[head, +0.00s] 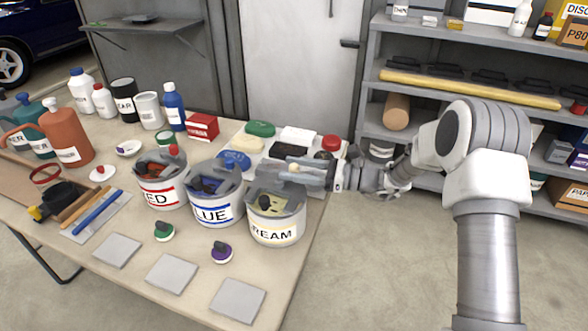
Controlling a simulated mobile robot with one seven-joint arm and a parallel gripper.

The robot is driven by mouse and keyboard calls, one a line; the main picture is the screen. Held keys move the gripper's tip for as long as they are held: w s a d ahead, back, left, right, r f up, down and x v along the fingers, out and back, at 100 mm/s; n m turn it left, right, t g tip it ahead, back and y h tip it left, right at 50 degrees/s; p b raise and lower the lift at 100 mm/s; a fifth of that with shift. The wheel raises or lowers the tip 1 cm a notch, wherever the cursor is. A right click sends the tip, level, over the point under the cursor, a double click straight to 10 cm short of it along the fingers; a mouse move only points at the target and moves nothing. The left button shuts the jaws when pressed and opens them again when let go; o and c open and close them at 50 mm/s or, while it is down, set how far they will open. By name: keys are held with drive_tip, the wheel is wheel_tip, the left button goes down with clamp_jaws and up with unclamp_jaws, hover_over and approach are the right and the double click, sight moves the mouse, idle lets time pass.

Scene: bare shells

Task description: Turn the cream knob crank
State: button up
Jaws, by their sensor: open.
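The cream tin (277,230), labelled "REAM" in the visible part, stands at the right of a row of three tins, near the table's right edge. Its grey lid carries a crank with a small cream knob (294,168). My gripper (284,160) reaches in from the right, above the back of this tin. Its grey fingers are open and lie at the cream knob. I cannot tell whether the knob is fully between them or touching one. Part of the crank is hidden by the fingers.
The blue tin (216,208) and red tin (162,190) stand close on the left. Coloured pads and a red-capped jar (331,143) lie behind my gripper. Grey squares (238,301) lie in front. A shelf rack (480,98) stands behind my arm.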

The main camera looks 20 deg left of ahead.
sight(291, 171)
clamp_jaws()
idle(0.3)
drive_tip(key=shift+t, duration=0.3)
drive_tip(key=m+t, duration=0.2)
drive_tip(key=t, duration=0.1)
drive_tip(key=s+m+t, duration=0.1)
drive_tip(key=shift+d+t+h, duration=0.3)
drive_tip(key=shift+d, duration=0.1)
drive_tip(key=m+t+h, duration=0.1)
drive_tip(key=m+t, duration=0.1)
drive_tip(key=s+m+t+h, duration=0.1)
drive_tip(key=m+t, duration=0.1)
drive_tip(key=t, duration=0.1)
drive_tip(key=shift+s+d+f+b, duration=0.1)
drive_tip(key=shift+s+d+b, duration=0.1)
drive_tip(key=shift+b, duration=0.15)
drive_tip(key=shift+s+m+t+h, duration=0.25)
drive_tip(key=shift+m+t+h, duration=0.7)
drive_tip(key=shift+t, duration=0.25)
drive_tip(key=shift+t+h, duration=0.25)
drive_tip(key=shift+t, duration=0.05)
